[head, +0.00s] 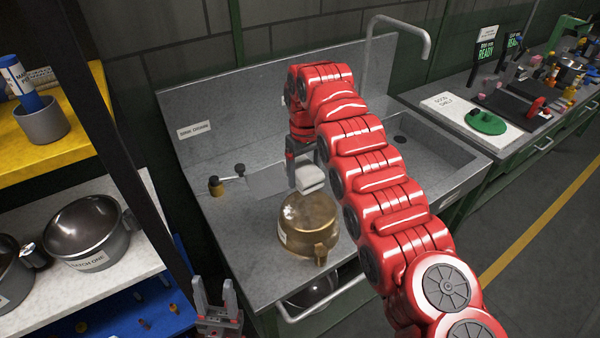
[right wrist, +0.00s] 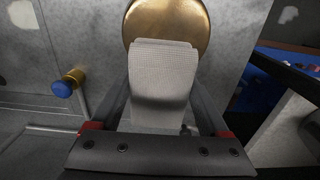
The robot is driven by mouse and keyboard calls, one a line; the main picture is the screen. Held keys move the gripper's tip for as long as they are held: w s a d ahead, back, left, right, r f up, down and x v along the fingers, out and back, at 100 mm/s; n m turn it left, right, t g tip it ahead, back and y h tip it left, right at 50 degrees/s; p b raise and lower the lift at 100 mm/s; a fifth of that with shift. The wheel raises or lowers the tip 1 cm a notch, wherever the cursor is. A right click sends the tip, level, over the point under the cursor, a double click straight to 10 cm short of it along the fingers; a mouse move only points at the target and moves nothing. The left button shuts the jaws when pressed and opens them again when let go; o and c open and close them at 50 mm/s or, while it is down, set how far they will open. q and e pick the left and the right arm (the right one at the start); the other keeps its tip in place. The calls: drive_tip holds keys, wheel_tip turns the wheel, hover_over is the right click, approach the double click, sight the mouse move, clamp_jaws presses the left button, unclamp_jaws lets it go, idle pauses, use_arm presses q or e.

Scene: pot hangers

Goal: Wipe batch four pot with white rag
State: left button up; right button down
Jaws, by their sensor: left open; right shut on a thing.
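A brass-coloured pot (head: 308,228) with a pale label on its side and a handle toward the front stands on the steel sink counter (head: 245,262). It has white marks on its top. My right gripper (head: 303,170) is shut on a white rag (head: 310,180), just behind and above the pot. In the right wrist view the rag (right wrist: 163,80) hangs between the fingers and overlaps the edge of the pot (right wrist: 165,22); I cannot tell if they touch. The pot's label is too small to read. My left gripper (head: 215,295) is open and empty at the bottom, left of the counter.
A tap (head: 395,22) and sink basin (head: 425,150) lie right, partly behind my right arm. A small brass and black fitting (head: 216,186) is left of the pot. A shelf with a "batch one" pot (head: 85,232) stands left. Bare counter lies left of the pot.

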drive_tip(key=shift+d+r, duration=0.1)
drive_tip(key=shift+r, duration=0.8)
wheel_tip(320, 180, up, 6)
drive_tip(key=p, duration=0.5)
drive_tip(key=shift+s, duration=0.1)
